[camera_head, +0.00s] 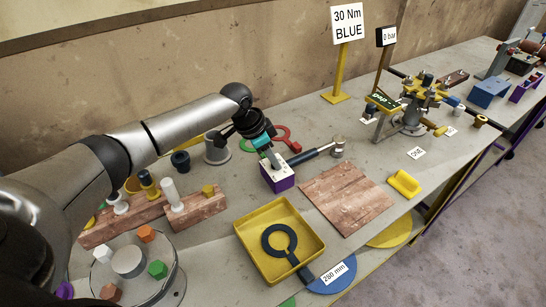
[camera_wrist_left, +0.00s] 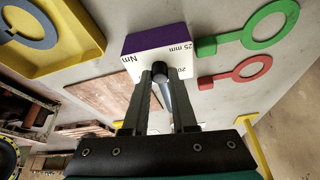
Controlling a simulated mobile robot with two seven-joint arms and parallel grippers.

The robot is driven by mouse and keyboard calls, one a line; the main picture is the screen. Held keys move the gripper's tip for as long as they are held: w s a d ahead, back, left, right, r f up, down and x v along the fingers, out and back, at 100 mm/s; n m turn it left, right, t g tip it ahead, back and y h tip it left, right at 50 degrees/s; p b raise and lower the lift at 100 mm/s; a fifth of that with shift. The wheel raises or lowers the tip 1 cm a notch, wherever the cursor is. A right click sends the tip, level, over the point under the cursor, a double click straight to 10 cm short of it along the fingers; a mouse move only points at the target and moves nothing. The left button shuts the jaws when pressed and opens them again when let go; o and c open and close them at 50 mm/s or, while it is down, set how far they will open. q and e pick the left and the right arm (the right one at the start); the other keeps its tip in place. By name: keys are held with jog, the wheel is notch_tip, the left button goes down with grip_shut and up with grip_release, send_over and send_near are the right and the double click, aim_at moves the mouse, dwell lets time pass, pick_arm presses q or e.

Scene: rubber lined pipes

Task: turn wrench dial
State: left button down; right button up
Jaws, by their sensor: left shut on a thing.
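The torque wrench (camera_head: 312,154) has a dark blue handle and a grey head and lies at a slant on the bench. Its near end meets a purple and white block (camera_head: 281,181). In the left wrist view the block (camera_wrist_left: 158,45) shows "Nm", "20" and "25 mm" on its white face. My left gripper (camera_head: 275,160) reaches down at the block. In the left wrist view its fingertips (camera_wrist_left: 160,76) are shut around a small black round knob (camera_wrist_left: 160,68) at the block's edge. The dial's setting cannot be read. My right gripper is out of view.
A sign reading "30 Nm BLUE" (camera_head: 347,22) stands behind. A yellow tray (camera_head: 246,240) holding a dark ring spanner is in front, with a wooden board (camera_head: 345,198) to its right. Red (camera_head: 287,136) and green rings lie behind the gripper. A pipe manifold (camera_head: 415,105) stands right.

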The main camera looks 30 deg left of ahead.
pick_arm(q)
jog(key=shift+m+g, duration=0.4)
jog(key=shift+m, duration=0.6)
jog(key=shift+m+g+h, duration=0.3)
jog(key=shift+m+h, duration=0.1)
jog(key=shift+m, duration=1)
jog(key=shift+b, duration=0.3)
jog(key=c, duration=0.7)
grip_release()
jog(key=p+v, duration=0.2)
jog(key=v, duration=1.3)
